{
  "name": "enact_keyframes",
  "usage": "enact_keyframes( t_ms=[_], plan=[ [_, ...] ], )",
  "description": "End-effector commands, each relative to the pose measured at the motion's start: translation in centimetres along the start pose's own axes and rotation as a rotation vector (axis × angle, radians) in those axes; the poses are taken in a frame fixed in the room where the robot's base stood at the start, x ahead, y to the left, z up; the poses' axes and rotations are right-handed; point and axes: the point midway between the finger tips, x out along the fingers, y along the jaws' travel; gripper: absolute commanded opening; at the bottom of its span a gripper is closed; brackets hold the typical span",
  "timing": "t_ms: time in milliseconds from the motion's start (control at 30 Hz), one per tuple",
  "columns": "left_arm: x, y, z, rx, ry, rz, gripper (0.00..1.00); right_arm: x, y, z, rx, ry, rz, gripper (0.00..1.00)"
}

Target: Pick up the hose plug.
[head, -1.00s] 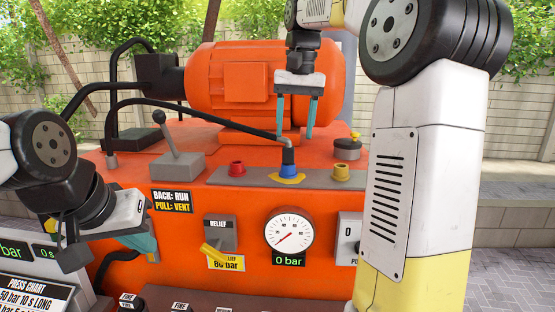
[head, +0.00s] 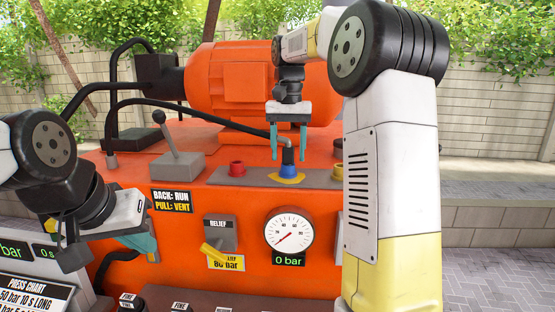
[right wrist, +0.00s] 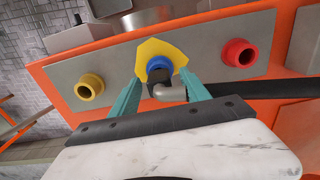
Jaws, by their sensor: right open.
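The hose plug (head: 288,157) has a dark body and stands upright in the blue port (head: 288,169) over a yellow patch, on the grey strip of the orange machine. A black hose runs to it from the left through a grey elbow. In the right wrist view the plug (right wrist: 160,88) lies between the fingers. My right gripper (head: 288,158) is open, pointing down, with its teal fingertips either side of the plug's top; I cannot tell whether they touch it. My left gripper (head: 150,250) is at lower left, away from the plug; its fingertips are partly hidden.
A red port (head: 237,168) and a yellow port (head: 337,173) flank the blue one on the strip. An orange motor (head: 235,85) stands behind. A grey lever (head: 172,140) is at left. A gauge (head: 290,232) and a relief lever (head: 217,252) are on the front face.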

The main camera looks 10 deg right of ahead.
Motion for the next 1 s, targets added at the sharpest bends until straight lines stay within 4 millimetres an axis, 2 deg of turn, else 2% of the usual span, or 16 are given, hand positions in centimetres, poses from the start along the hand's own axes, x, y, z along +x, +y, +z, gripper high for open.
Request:
enact_keyframes(
  t_ms=[200,267,500,1000],
  plan=[
    [0.0,0.0,0.0,0.0,0.0,0.0,0.0,0.1,0.02,0.0,0.0,0.001,0.0,0.55],
    [0.0,0.0,0.0,0.0,0.0,0.0,0.0,0.1,0.02,0.0,0.0,0.001,0.0,0.45],
    [0.0,0.0,0.0,0.0,0.0,0.0,0.0,0.09,0.01,0.0,0.0,0.001,0.0,0.0],
    [0.0,0.0,0.0,0.0,0.0,0.0,0.0,0.07,0.01,0.0,0.0,0.001,-0.001,0.0]
  ],
)
